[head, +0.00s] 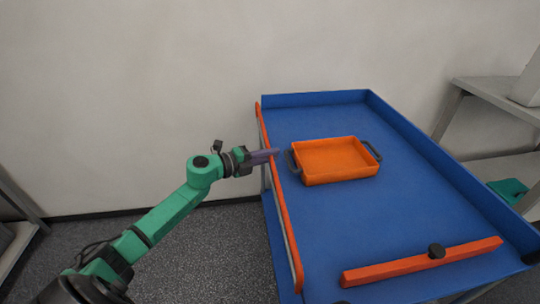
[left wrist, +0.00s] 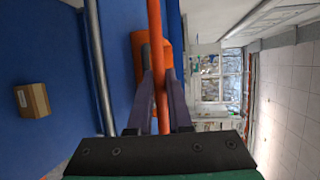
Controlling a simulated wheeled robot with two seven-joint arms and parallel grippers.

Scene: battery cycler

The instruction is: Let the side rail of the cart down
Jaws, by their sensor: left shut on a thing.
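The blue cart (head: 400,215) stands at the right of the head view. Its orange side rail (head: 284,220) runs along the cart's left edge, standing at about the height of that edge. My left gripper (head: 274,153) reaches the rail from the left with its purple fingers across it. In the left wrist view the orange rail (left wrist: 155,30) passes between the two fingers of the left gripper (left wrist: 160,85), which is shut on it. The fingers hide part of the rail. My right gripper is not in view.
An orange tray (head: 335,160) with dark handles sits on the cart top near the rail. A grey shelf (head: 490,95) stands at right. Open floor (head: 200,260) lies left of the cart.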

